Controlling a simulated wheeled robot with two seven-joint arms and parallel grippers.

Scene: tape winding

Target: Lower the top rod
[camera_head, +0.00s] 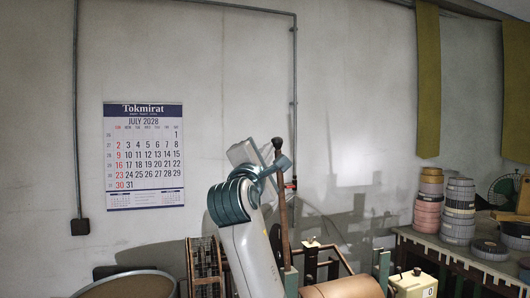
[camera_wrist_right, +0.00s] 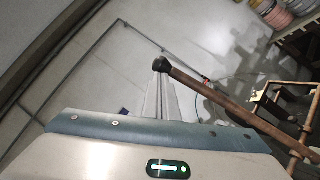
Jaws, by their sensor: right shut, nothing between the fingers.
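A brown wooden rod with a dark knob (camera_head: 281,205) stands nearly upright on the winding machine (camera_head: 310,265). I cannot tell for sure that it is the top rod. My right gripper (camera_head: 280,170) is at the rod's upper part, just below the knob, its arm rising from below. Its fingers are shut with nothing between them. In the right wrist view the rod (camera_wrist_right: 215,97) slants from the knob down to the right, and the narrow grey fingers (camera_wrist_right: 161,95) lie close beside the knob end. Contact cannot be told. My left gripper is out of view.
A copper-coloured roll (camera_head: 345,288) and a cream box marked 0 (camera_head: 413,284) sit low at the machine. A wire-cage reel (camera_head: 205,265) and a round drum (camera_head: 128,285) stand left. Stacked tape rolls (camera_head: 460,210) fill the right bench. The wall behind holds a calendar (camera_head: 144,155).

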